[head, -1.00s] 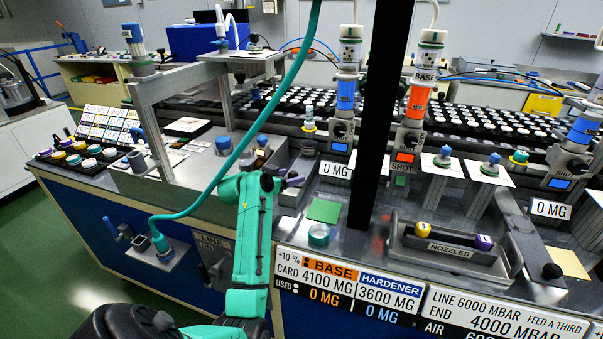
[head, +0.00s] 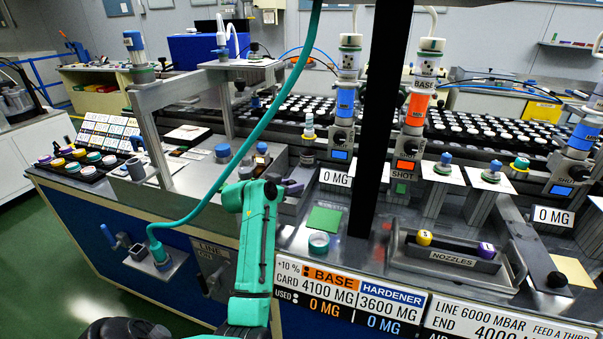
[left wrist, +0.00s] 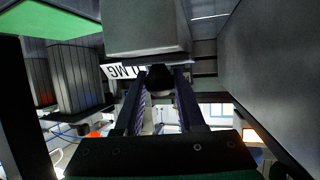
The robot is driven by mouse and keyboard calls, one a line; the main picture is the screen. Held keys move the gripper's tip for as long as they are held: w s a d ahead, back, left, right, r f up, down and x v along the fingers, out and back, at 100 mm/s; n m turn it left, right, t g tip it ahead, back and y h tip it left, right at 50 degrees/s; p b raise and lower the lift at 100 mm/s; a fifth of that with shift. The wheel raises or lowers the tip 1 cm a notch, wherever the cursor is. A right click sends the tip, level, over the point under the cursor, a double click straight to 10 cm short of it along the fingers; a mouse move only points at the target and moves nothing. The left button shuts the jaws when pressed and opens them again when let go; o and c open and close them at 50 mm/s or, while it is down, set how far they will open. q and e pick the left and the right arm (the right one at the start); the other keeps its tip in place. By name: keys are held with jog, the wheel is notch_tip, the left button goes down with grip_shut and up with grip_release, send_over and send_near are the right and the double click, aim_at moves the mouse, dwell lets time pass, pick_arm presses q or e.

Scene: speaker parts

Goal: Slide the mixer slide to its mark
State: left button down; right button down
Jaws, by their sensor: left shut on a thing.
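My left gripper (head: 291,187) is at the dark recess beside the grey bench fixture, left of the "0 MG" label, in the head view. In the left wrist view, its two dark fingers (left wrist: 160,100) are closed on a black knob (left wrist: 159,77). The knob sits at the lower edge of a grey block (left wrist: 145,28), which I take to be the mixer slide. I cannot tell for sure. In the head view the knob is hidden by the gripper and wrist. I cannot make out the slide's mark. My right gripper is not in view.
A grey wall (left wrist: 275,70) stands close to the fingers in the left wrist view. A green pad (head: 324,220) and a teal-rimmed cup (head: 318,242) lie right of my arm. A teal hose (head: 225,185) crosses above the bench. A nozzle tray (head: 450,262) stands to the right.

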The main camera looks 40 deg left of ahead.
pick_arm(q)
jog(key=shift+s+d+f+p, duration=0.1)
jog(key=shift+s+d+p, duration=0.3)
jog(key=shift+s, duration=0.7)
jog(key=shift+s+d+r+p, duration=0.1)
jog(key=shift+s+d+p, duration=0.3)
jog(key=shift+s, duration=0.65)
jog(key=shift+s+d+f+p, duration=0.1)
jog(key=shift+s+d+p, duration=0.3)
jog(key=shift+s, duration=0.7)
jog(key=shift+s+d+p, duration=0.25)
jog(key=shift+s+d, duration=0.15)
jog(key=shift+s, duration=0.75)
jog(key=shift+s+d+p, duration=0.2)
jog(key=shift+s+d, duration=0.2)
jog(key=shift+s, duration=0.75)
jog(key=shift+s+d+p, duration=0.25)
jog(key=shift+s+d, duration=0.15)
jog(key=shift+s, duration=0.75)
jog(key=shift+c, duration=2.1)
grip_release()
